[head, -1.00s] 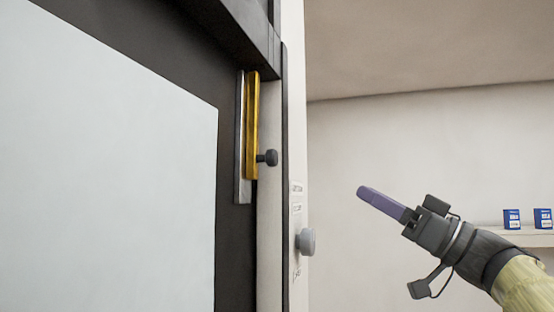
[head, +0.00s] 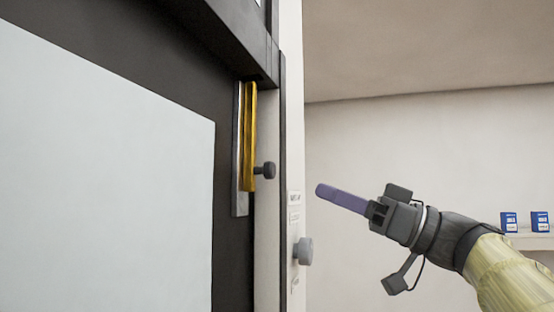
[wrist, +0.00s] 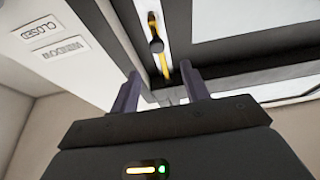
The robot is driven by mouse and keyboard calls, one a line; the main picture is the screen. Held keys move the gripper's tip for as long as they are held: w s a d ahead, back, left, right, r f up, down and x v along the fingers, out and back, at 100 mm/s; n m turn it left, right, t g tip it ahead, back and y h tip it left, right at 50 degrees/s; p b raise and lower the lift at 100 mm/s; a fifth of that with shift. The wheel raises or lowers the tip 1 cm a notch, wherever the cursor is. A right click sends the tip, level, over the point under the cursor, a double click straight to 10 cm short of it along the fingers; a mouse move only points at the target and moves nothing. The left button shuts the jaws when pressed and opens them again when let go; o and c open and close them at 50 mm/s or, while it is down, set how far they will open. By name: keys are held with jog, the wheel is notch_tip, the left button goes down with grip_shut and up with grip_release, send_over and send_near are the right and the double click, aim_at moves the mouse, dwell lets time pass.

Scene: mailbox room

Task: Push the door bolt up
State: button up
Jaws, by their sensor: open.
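The door bolt is a yellow bar (head: 248,135) on a grey backing plate, mounted upright on the dark door frame. A dark round knob (head: 265,170) sticks out from its lower part to the right. My gripper (head: 340,198) is to the right of the knob and a little lower, apart from it, with its purple fingers pointing left. In the wrist view my gripper (wrist: 160,86) shows two spread fingers with nothing between them. The knob (wrist: 156,46) and part of the yellow bar (wrist: 164,68) show beyond the fingertips there.
Signs (wrist: 53,38) are on the wall beside the frame. A dark ledge (head: 225,40) overhangs the bolt. A shelf with blue boxes (head: 540,222) is at the far right.

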aim_at(274, 170)
jog(key=p+x, duration=0.5)
jog(key=x, duration=0.7)
jog(key=shift+w+d, duration=0.1)
jog(key=shift+f, duration=0.1)
grip_shut()
